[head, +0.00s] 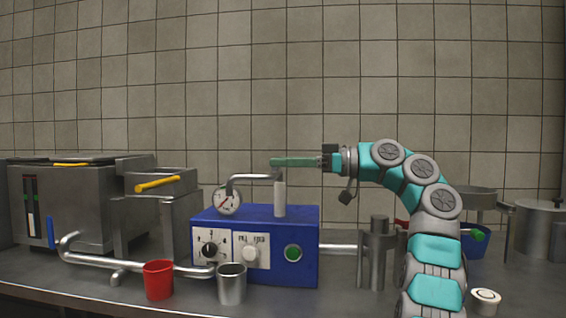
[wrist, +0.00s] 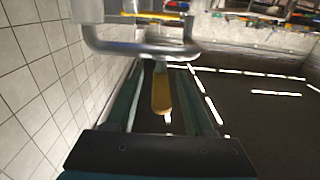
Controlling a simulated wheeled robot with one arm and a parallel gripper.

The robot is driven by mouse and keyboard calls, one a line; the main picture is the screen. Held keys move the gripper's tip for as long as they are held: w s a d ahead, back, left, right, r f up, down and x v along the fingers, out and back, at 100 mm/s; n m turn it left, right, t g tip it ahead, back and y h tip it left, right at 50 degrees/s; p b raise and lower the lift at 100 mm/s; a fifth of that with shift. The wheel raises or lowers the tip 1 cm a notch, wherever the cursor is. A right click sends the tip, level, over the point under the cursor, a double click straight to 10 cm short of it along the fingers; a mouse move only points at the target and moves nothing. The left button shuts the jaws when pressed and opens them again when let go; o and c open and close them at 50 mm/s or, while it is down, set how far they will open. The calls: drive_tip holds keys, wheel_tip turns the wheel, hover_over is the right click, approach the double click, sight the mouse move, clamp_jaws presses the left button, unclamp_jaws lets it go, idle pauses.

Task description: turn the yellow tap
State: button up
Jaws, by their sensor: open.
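The yellow tap's lever (wrist: 161,94) shows in the wrist view as a long yellow handle below a bent metal pipe (wrist: 135,47). My gripper (wrist: 164,70) is open, with one green finger on each side of the lever and a gap visible on both sides. In the head view my gripper (head: 273,162) points left, level, just above the bent pipe (head: 250,177) and white post (head: 280,198) on the blue machine (head: 265,230). The yellow lever cannot be made out there; the fingers appear to hide it.
A pressure gauge (head: 227,200) stands on the blue machine's left. A red cup (head: 158,280) and a metal cup (head: 232,284) stand in front. A fryer with a yellow handle (head: 158,183) is at left. Pots (head: 538,228) stand at right.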

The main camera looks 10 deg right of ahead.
drive_tip(key=p+v, duration=0.1)
drive_tip(key=v, duration=0.6)
drive_tip(key=shift+d, duration=0.2)
drive_tip(key=shift+s, duration=0.1)
